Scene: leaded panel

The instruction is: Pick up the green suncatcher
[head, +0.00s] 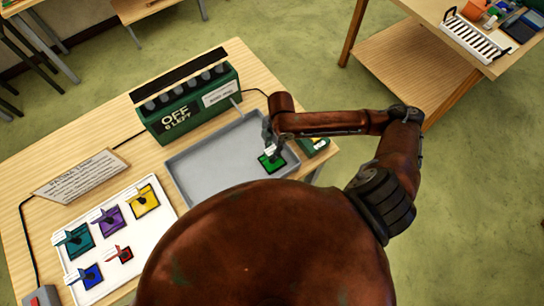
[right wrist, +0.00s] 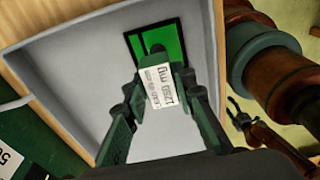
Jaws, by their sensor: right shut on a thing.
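The green suncatcher (head: 274,163) is a bright green square with a dark border, at the right part of the grey tray (head: 190,166). My right gripper (head: 269,145) is right above it. In the right wrist view the green suncatcher (right wrist: 172,41) shows past the fingertips, and the fingers of my right gripper (right wrist: 160,76) are shut on its upright part, which bears a white printed tag (right wrist: 160,88). I cannot tell whether it rests on the tray or hangs just above it. My left gripper is not in view.
A white board (head: 73,282) at left holds several coloured pieces: teal, purple, yellow, blue and red. A green box (head: 187,108) reading "OFF 6 LEFT" stands behind the tray. A sign (head: 80,175) lies at far left. Another table with a rack (head: 474,39) is at top right.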

